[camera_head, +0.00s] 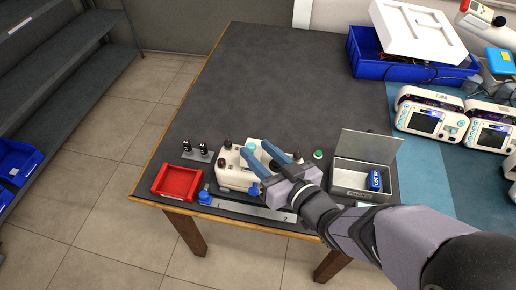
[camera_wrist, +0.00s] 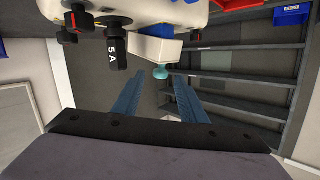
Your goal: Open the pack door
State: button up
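The white device (camera_head: 232,180) lies near the table's front edge, with dark knobs around it. Its white body (camera_wrist: 200,10) fills the top of the wrist view, with a black knob marked "5A" (camera_wrist: 117,50). A white block (camera_wrist: 152,50) with a teal knob (camera_wrist: 160,73) juts from it; I cannot tell whether this is the pack door. My gripper (camera_head: 253,147) is over the device, with its two blue fingers apart and nothing held between them. In the wrist view the teal knob appears between the fingertips (camera_wrist: 158,79); contact cannot be told. My gripper hides part of the device.
A red tray (camera_head: 177,182) stands left of the device. A metal box (camera_head: 350,180) with a raised lid holds a blue battery (camera_head: 375,180) on the right. A blue bin (camera_head: 375,69) and several monitors (camera_head: 428,122) stand farther right. The table's back left is clear.

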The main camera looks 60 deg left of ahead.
jog(key=d+r+h+p, duration=0.2)
jog(key=d+r+p, duration=0.1)
jog(key=d+p, duration=0.3)
jog(key=shift+g, duration=0.3)
jog(key=shift+w+p+x, duration=0.2)
jog(key=shift+p+x, duration=0.45)
jog(key=shift+x, duration=3.2)
jog(key=shift+f, duration=0.1)
grip_shut()
